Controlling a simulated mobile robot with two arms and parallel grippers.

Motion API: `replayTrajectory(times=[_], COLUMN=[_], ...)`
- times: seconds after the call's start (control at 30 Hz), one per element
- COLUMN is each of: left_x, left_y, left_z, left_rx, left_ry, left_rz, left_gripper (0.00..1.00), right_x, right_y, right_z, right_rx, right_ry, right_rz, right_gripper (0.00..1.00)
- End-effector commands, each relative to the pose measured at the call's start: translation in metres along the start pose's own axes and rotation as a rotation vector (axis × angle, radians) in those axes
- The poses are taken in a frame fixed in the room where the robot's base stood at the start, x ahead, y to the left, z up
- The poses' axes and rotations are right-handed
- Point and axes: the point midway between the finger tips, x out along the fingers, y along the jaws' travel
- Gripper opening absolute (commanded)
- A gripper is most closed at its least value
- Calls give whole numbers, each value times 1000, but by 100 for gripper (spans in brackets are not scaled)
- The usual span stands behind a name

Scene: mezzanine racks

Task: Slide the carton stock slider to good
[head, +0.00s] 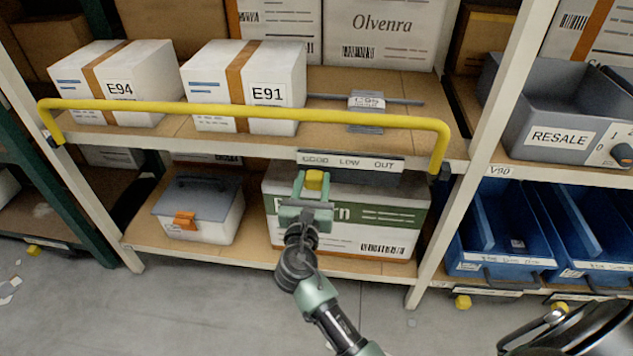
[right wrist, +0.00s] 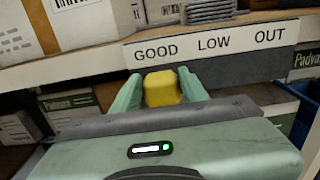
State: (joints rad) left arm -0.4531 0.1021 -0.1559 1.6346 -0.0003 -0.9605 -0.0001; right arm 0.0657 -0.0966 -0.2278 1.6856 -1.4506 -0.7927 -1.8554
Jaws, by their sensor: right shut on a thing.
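The stock slider's yellow knob (head: 314,179) sits below the shelf-edge label strip (head: 350,161), which reads GOOD, LOW, OUT from left to right. My right gripper (head: 313,187) is shut on the knob, with one green finger on each side. In the right wrist view the knob (right wrist: 162,88) stands under the word GOOD on the strip (right wrist: 210,43). The rail behind the knob is mostly hidden by the gripper. My left gripper is not in view.
A yellow guard bar (head: 245,110) crosses in front of the upper shelf with boxes E94 (head: 110,104) and E91 (head: 222,105). Below are a grey-lidded case (head: 197,206) and a green-white carton (head: 365,240) behind my gripper. Blue bins (head: 502,255) stand at right.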

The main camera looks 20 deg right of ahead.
Motion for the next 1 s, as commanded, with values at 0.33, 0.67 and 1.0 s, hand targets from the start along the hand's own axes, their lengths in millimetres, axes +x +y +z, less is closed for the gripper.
replayTrajectory(times=[0.33, 0.67, 1.0], left_x=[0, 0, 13], left_y=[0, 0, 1], left_z=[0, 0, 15], left_rx=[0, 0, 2], left_ry=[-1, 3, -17], left_rz=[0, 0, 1], left_gripper=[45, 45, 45], right_x=[-1, -24, -74], right_y=[3, 2, 4], right_z=[1, 0, 0], right_rx=[3, 3, 3], right_ry=[0, 3, 1], right_rz=[6, 7, 9], right_gripper=[65, 65, 65])
